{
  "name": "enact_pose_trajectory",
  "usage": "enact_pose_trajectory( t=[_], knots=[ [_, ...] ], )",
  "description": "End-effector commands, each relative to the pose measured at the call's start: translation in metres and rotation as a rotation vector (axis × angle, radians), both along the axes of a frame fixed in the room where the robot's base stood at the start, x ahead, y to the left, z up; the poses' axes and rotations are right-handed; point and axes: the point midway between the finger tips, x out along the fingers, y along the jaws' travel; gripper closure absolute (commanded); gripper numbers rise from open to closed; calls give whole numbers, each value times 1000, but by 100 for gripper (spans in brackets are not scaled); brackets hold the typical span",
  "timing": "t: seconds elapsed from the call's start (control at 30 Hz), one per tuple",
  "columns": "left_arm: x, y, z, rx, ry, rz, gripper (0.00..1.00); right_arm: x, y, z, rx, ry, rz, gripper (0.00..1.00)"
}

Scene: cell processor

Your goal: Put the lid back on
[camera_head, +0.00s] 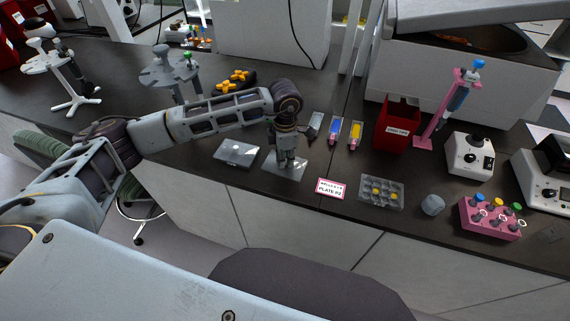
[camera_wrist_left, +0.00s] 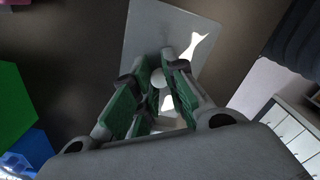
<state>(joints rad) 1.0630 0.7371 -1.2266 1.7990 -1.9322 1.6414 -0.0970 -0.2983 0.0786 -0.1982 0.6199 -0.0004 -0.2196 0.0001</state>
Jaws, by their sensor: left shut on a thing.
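My left gripper (camera_head: 287,164) points down over the counter and is shut on the small white knob (camera_wrist_left: 158,78) of a flat, clear lid (camera_head: 270,166). In the left wrist view the lid (camera_wrist_left: 150,28) spreads beyond the fingers (camera_wrist_left: 154,64) as a pale sheet with bright reflections. I cannot tell whether the lid touches the counter. A grey flat plate (camera_head: 232,154) with a small white spot lies just left of the lid. A compartment plate (camera_head: 367,199) with several yellow pieces lies to the right, uncovered. My right gripper is not in view.
A "PLATE 02" card (camera_head: 332,188) lies between the lid and the compartment plate. A grey cylinder (camera_head: 432,205) and a pink rack (camera_head: 490,222) stand to the right. A red bin (camera_head: 397,125), coloured tubes (camera_head: 355,134) and a pink pipette stand (camera_head: 440,117) are behind.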

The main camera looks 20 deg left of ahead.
Motion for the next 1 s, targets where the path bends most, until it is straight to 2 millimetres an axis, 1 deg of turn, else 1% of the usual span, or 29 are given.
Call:
enact_pose_trajectory(
  t=[0.1, 0.3, 0.43, 0.73, 1.0],
  knots=[
    [1, 0, 14, -1, -3, 0, 100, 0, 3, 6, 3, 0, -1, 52],
    [0, 0, 44, -1, -3, 0, 100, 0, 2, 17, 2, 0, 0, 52],
    [1, 0, 57, -2, -3, 1, 100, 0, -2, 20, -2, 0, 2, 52],
    [0, 0, 59, 0, -1, 1, 100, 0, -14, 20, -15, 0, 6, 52],
    [0, 0, 59, 0, -1, 0, 100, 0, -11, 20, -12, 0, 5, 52]
  ],
)
